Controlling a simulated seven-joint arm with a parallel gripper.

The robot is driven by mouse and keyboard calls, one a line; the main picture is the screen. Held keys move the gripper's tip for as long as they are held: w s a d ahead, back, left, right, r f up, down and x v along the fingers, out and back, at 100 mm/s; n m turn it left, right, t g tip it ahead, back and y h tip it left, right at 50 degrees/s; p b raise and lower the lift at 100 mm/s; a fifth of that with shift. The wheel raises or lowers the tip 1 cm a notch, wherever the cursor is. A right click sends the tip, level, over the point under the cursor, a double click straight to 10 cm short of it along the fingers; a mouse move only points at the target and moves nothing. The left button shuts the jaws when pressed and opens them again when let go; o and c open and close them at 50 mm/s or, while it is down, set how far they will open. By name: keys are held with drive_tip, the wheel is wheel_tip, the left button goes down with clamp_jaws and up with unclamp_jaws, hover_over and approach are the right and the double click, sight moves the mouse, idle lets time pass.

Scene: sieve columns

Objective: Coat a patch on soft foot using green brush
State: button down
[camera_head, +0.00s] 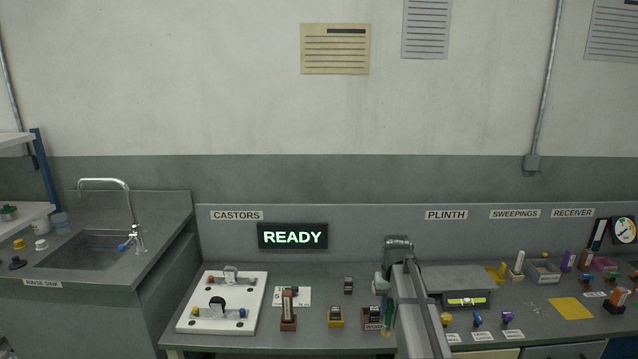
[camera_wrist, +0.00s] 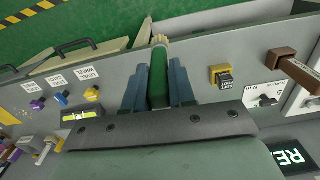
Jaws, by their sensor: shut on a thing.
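My gripper (camera_wrist: 159,88) is shut on the green brush (camera_wrist: 158,72), whose pale tip points away from the wrist. In the head view my arm hides most of my gripper, and the green brush (camera_head: 387,319) hangs tip-down at its left side, near the bench front. A white board (camera_head: 190,318) at the left bears two castor-like fittings. Right of it stand a brown block (camera_head: 288,323), a yellow-based block with a dark top (camera_head: 335,319) and a small dark block (camera_head: 348,285).
A labelled dark block (camera_head: 373,314) stands close left of the brush. A grey plinth plate (camera_head: 470,276) and a yellow level (camera_head: 467,301) lie right of my arm. Several coloured knobs and a yellow mat (camera_head: 570,308) are further right. A READY display (camera_head: 292,236) stands behind.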

drive_tip(key=s+a+r, duration=0.2)
drive_tip(key=s+a, duration=0.2)
drive_tip(key=s, duration=0.5)
drive_tip(key=w+a+n, duration=0.1)
drive_tip(key=w+a, duration=0.3)
drive_tip(key=w, duration=0.9)
drive_tip(key=w+a, duration=0.5)
drive_tip(key=w, duration=0.8)
drive_tip(key=shift+a+f, duration=1.9)
drive_tip(key=shift+f, duration=1.6)
drive_tip(key=d+r, duration=0.4)
drive_tip(key=r, duration=0.4)
drive_tip(key=shift+m, duration=0.3)
